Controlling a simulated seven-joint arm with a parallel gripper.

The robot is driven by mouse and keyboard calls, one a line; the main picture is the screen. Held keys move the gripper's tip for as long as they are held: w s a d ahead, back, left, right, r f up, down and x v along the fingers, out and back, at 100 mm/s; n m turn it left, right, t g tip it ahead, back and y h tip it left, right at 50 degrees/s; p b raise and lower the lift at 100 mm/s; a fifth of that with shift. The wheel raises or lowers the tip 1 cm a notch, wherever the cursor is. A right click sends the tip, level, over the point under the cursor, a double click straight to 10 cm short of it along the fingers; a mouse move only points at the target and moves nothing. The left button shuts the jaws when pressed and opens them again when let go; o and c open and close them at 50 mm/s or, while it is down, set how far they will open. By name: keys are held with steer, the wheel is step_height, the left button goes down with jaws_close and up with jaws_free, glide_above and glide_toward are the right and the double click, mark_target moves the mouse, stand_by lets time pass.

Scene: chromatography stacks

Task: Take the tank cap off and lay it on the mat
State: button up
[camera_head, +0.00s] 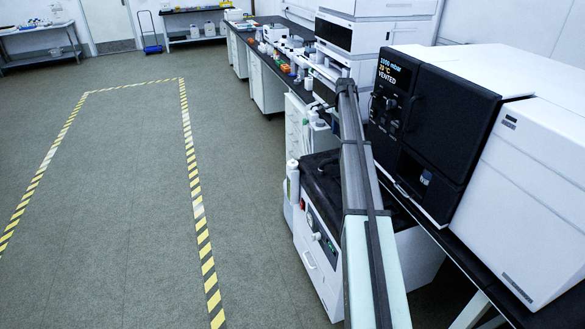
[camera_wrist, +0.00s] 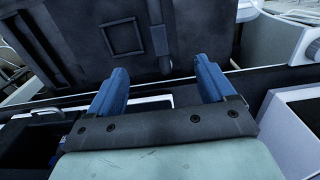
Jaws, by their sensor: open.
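My gripper (camera_wrist: 162,65) shows in the wrist view with its two blue fingers spread apart and nothing between them. Its fingertips point at a dark upright panel (camera_wrist: 85,45) with a raised square frame. I cannot tell whether the fingers touch it. In the head view my arm runs up the picture toward the bench, and its far end is hard to make out among the equipment. I cannot pick out the tank cap or the mat in either view.
A large black and white instrument (camera_head: 437,100) stands right of my arm. A white bottle (camera_head: 293,182) stands by a low white unit (camera_head: 318,245). Small items crowd the bench beyond. An open-topped white box (camera_wrist: 300,125) is at the wrist view's right. Floor at left is clear.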

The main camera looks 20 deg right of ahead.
steer(key=w+a+f+n, duration=0.1)
steer(key=w+a, duration=0.3)
steer(key=a, duration=0.4)
steer(key=w+a+n, duration=0.1)
steer(key=w+a, duration=0.2)
steer(key=a, duration=0.5)
steer(key=m, duration=0.2)
glide_above(293, 160)
step_height(293, 160, down, 9)
steer(key=shift+w+d+f, duration=0.1)
steer(key=shift+w, duration=0.05)
steer(key=shift+f, duration=2.6)
steer(key=shift+c, duration=0.5)
steer(key=c, duration=1)
steer(key=shift+r, duration=0.1)
